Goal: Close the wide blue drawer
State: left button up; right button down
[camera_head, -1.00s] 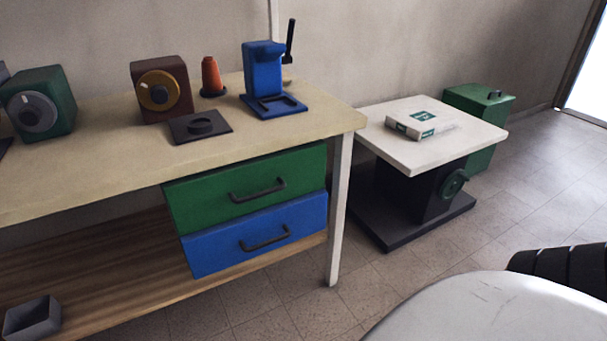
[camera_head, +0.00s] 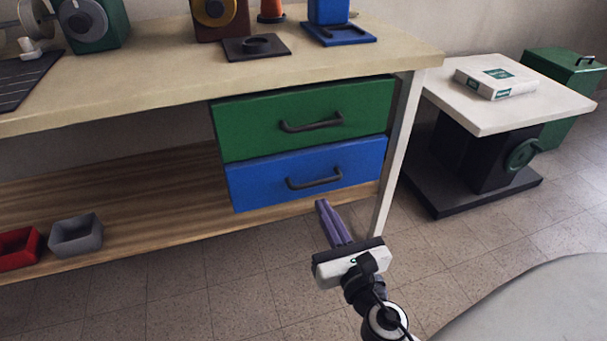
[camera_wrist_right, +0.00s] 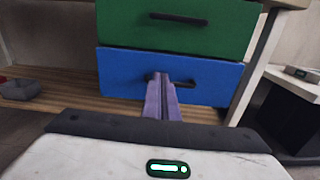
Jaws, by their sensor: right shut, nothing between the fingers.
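The wide blue drawer (camera_head: 270,184) is the lower of two drawers under the workbench, with a dark bar handle (camera_head: 314,181). Its front looks roughly in line with the green drawer above; I cannot tell whether it stands out a little. My right gripper (camera_head: 321,204) is shut and empty, its purple fingers pointing at the blue drawer from in front and below the handle. In the right wrist view the fingers (camera_wrist_right: 163,80) overlap the blue front (camera_wrist_right: 122,72) and part of its handle (camera_wrist_right: 205,84). Contact cannot be told. My left gripper is not in view.
The green drawer (camera_head: 240,123) sits directly above. A white bench leg (camera_head: 398,150) stands right of the drawers. A grey bin (camera_head: 76,236) and a red bin (camera_head: 18,248) are on the lower wooden shelf. A white-topped stand (camera_head: 510,105) is at right. Floor before the drawers is clear.

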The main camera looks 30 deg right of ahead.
aim_at(299, 159)
pick_arm(q)
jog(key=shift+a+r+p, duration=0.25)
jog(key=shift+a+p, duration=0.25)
jog(key=shift+p, duration=0.5)
pick_arm(e)
jog(key=x, duration=1.4)
jog(key=shift+r, duration=0.1)
